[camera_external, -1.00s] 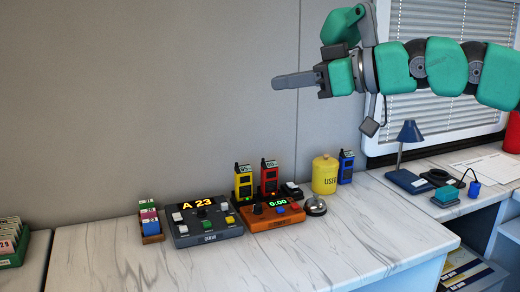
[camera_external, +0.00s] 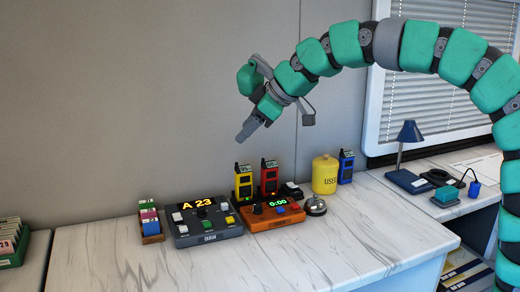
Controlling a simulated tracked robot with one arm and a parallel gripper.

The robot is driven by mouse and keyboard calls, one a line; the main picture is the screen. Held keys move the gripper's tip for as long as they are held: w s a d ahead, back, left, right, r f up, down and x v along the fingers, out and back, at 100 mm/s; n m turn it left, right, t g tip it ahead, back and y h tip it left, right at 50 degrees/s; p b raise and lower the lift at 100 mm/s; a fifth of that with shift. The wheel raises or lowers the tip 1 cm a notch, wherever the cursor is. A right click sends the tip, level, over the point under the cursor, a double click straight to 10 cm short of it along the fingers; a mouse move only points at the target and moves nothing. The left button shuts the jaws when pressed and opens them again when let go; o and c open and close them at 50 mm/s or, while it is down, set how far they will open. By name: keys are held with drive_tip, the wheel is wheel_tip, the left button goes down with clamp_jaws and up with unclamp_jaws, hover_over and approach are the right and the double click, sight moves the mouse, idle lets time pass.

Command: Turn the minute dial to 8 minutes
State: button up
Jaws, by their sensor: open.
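An orange timer box (camera_external: 281,222) sits on the marble counter. Its display (camera_external: 278,202) reads 0:00 in green. A dark dial (camera_external: 258,208) stands at the left of its top face, with several coloured buttons to the right. My gripper (camera_external: 242,136) is in the air above and left of the timer, in front of the wall, pointing down and left. It is open, empty and touches nothing. The dial's markings are too small to read.
A grey box (camera_external: 207,236) showing A 23 stands left of the timer. Yellow (camera_external: 244,182) and red (camera_external: 268,178) handsets stand behind it. A bell (camera_external: 316,207) and a yellow canister (camera_external: 325,175) stand to its right. The front counter (camera_external: 330,250) is clear.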

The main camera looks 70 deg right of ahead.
drive_tip(key=d+f+g+p, duration=0.2)
drive_tip(key=d+f+p, duration=0.2)
drive_tip(key=d+f, duration=0.35)
drive_tip(key=n+g+y+p, duration=0.2)
drive_tip(key=p, duration=0.2)
approach(258, 205)
drive_tip(key=shift+m, duration=0.3)
drive_tip(key=b+x, duration=0.1)
drive_tip(key=x, duration=0.8)
drive_tip(key=c, duration=1)
